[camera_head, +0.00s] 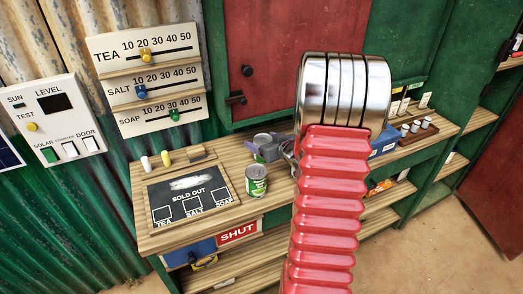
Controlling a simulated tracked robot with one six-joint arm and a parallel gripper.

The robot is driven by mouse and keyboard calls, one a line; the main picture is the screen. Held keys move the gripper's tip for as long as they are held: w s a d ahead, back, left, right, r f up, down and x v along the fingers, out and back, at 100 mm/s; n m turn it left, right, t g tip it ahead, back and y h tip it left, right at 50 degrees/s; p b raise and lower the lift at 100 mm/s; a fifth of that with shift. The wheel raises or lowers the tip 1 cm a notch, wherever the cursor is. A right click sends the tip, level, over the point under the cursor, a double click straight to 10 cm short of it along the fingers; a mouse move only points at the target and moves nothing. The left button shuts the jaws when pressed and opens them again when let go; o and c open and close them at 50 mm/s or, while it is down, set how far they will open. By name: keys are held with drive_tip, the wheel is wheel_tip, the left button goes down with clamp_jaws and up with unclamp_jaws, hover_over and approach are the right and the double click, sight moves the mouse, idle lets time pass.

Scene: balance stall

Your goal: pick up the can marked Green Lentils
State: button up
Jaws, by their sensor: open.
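A can with a green and white label (256,182) stands upright on the wooden counter, just right of the chalkboard. Its lettering is too small to read for sure. My gripper (260,150) shows partly, left of the silver end of my red arm. It is open, behind and above the green-labelled can in the picture, and apart from it. A grey round thing (262,138) shows by the jaws; I cannot tell whether it stands between them or beyond. My arm hides part of the counter.
A "SOLD OUT" chalkboard (188,197) lies on the counter's left, with white and yellow pieces behind it. A tray of small cups (418,128) and a blue box (384,143) stand right. Slider boards (150,80) hang behind. Shelves lie below the counter.

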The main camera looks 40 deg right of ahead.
drive_tip(key=shift+c, duration=0.4)
drive_tip(key=c, duration=1.4)
drive_tip(key=shift+r, duration=0.2)
drive_tip(key=shift+c, duration=0.2)
drive_tip(key=shift+s+r, duration=0.2)
drive_tip(key=shift+r, duration=0.4)
wheel_tip(320, 180, up, 5)
drive_tip(key=shift+r, duration=0.2)
drive_tip(key=s+a, duration=0.2)
drive_tip(key=s, duration=0.7)
drive_tip(key=s+a, duration=0.3)
drive_tip(key=s, duration=0.7)
drive_tip(key=shift+a, duration=0.35)
drive_tip(key=shift+w, duration=0.1)
